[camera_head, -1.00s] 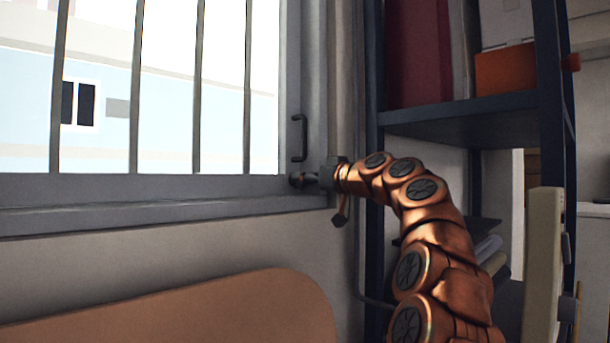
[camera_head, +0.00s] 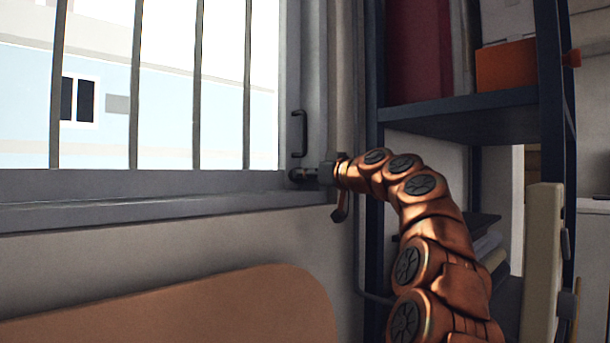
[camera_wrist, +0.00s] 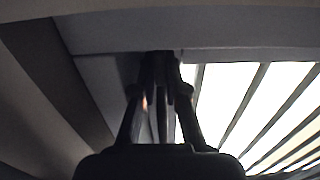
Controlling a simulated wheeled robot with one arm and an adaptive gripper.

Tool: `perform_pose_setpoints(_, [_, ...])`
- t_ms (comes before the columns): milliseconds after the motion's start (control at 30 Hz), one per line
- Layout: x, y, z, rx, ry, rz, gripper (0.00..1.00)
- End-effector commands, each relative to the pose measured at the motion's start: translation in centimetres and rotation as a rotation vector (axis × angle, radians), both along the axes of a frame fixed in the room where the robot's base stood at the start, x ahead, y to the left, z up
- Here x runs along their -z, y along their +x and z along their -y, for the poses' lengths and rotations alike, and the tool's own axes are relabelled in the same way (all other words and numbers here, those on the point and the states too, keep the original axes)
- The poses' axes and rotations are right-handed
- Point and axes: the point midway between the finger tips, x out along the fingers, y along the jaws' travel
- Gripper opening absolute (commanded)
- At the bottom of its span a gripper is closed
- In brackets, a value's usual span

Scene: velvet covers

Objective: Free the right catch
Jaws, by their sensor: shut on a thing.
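The window (camera_head: 150,186) fills the left of the head view, with a grey frame and upright bars. My gripper (camera_head: 303,174) is at the frame's lower right corner, just below a dark pull handle (camera_head: 299,133). In the wrist view my gripper (camera_wrist: 160,68) has its dark fingers close together against the grey frame. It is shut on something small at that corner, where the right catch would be. The fingers hide nearly all of the catch, so I cannot tell its position.
A dark blue shelf unit (camera_head: 470,112) with an orange box (camera_head: 505,66) stands right of the window, close behind my arm. A brown rounded panel (camera_head: 180,312) rises below the sill. The space before the window bars is clear.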

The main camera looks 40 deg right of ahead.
Motion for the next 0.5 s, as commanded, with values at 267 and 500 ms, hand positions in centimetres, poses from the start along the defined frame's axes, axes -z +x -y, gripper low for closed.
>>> perform_pose_setpoints(267, [-0.01,0.04,0.06,0.000,0.095,-0.014,0.00])
perform_pose_setpoints(500, [-0.17,0.03,-0.04,-0.004,0.281,-0.041,0.00])
